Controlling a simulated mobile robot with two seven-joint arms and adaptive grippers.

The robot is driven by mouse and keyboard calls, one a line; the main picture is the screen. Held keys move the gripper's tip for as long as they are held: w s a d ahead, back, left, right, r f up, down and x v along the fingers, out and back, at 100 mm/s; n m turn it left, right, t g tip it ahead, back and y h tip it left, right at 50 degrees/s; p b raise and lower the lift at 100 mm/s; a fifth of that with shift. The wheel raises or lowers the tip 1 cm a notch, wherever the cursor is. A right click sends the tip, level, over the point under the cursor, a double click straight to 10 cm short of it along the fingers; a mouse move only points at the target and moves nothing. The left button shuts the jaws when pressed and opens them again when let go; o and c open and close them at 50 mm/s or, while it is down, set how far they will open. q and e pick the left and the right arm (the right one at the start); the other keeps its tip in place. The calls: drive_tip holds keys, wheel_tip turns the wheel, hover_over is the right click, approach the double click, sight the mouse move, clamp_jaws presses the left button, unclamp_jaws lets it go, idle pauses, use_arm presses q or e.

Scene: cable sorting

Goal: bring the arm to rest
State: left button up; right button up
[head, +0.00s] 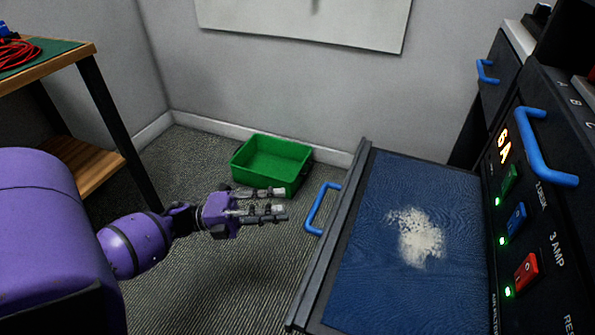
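My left arm (131,245) is purple and reaches in from the left, low over the carpet. My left gripper (281,203) points right, with its two fingers apart and nothing seen between them. Its fingertips are left of the blue handle (320,208) on the front of a pulled-out drawer (352,205), with a gap in the picture. My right gripper is not in view.
A green bin (271,163) sits on the floor behind the gripper. A wooden-topped table (70,55) with red cable (18,52) stands at the left. A dark cabinet (540,230) with lit switches and blue handles is at the right. Carpet is open below the gripper.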

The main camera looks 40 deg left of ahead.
use_arm(q)
drive_tip(key=shift+v, duration=1.1)
